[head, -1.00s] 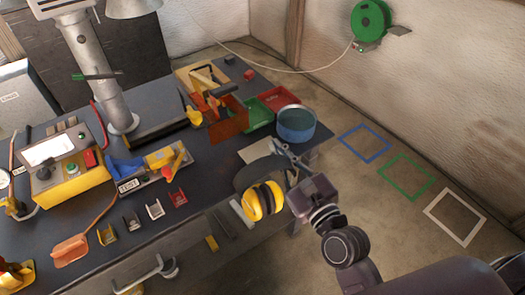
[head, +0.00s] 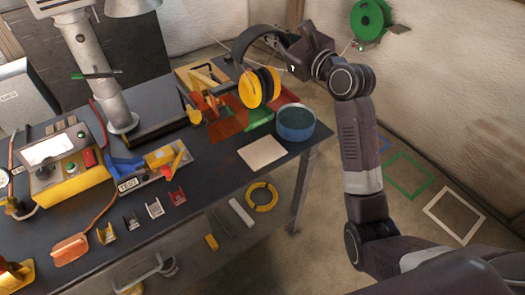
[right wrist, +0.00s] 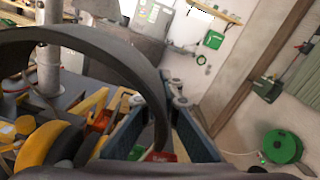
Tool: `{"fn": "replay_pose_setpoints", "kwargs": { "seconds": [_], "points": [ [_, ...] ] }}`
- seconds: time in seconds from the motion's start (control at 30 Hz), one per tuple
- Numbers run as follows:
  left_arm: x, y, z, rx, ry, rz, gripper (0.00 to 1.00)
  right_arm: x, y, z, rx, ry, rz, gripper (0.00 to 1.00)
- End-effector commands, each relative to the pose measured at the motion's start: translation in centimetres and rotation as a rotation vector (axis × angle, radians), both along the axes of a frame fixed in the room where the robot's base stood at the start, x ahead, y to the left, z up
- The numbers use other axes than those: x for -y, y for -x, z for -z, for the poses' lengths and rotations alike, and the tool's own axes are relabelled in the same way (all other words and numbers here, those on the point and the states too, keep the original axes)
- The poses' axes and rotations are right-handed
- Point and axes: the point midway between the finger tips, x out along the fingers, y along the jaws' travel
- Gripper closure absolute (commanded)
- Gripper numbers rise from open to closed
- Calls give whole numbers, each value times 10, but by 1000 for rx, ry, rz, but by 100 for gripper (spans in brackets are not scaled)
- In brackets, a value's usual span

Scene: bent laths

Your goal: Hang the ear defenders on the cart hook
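The ear defenders (head: 260,86) have yellow and black ear cups and a dark headband. My right gripper (head: 282,38) is shut on the headband and holds them up in the air above the far right part of the workbench, cups hanging down. In the right wrist view the headband (right wrist: 90,38) arches across the left and passes between the fingers (right wrist: 162,118), with a yellow cup (right wrist: 50,147) at lower left. I cannot make out a cart hook in either view. My left gripper is not in view.
The workbench (head: 215,163) carries a blue round tub (head: 295,123), a beige sheet (head: 262,152), red and green trays and several small holders. A yellow ring (head: 262,196) shows below its front edge. A green reel (head: 371,20) is on the wall. Coloured floor frames lie at right.

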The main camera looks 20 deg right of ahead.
Motion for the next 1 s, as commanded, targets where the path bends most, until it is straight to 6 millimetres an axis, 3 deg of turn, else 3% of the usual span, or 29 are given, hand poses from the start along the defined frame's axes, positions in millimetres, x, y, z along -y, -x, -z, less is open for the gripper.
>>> {"fn": "replay_pose_setpoints", "kwargs": {
  "seconds": [0.33, 0.47, 1.0],
  "points": [
    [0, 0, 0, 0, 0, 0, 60, 2, -2, -5, 1, -1, 1, 100],
    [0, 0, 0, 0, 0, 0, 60, 2, -2, 5, -2, 0, 1, 100],
    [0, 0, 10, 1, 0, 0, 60, 2, -1, 138, -3, 2, 0, 100]
  ]
}}
